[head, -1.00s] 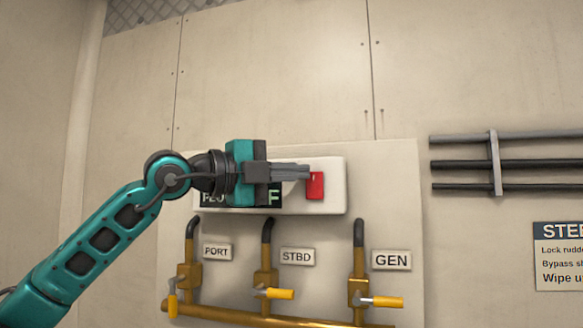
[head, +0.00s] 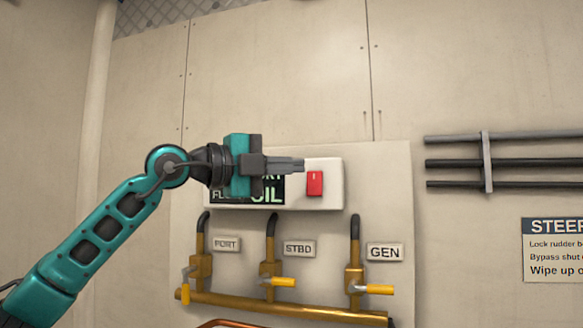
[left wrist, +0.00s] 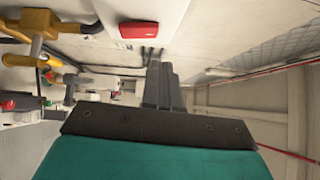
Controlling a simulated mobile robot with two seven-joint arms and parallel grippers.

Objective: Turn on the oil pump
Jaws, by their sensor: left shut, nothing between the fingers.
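The red rocker switch (head: 315,184) sits at the right end of a white control box (head: 329,170) on the wall panel. It also shows at the top of the left wrist view (left wrist: 147,30). A dark display (head: 268,194) on the box shows pale green letters, with "OIL" readable; my gripper hides part of the text. My left gripper (head: 301,165) is shut and empty. Its fingers point right across the box, with the tips just up and left of the switch. They appear apart from it, but I cannot tell the depth. My right gripper is not in view.
Below the box are yellow-handled valves (head: 375,289) on a brass pipe (head: 290,310), labelled PORT, STBD and GEN. Dark rails (head: 455,162) and a steering sign (head: 556,250) are at right. Bare wall lies above the box.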

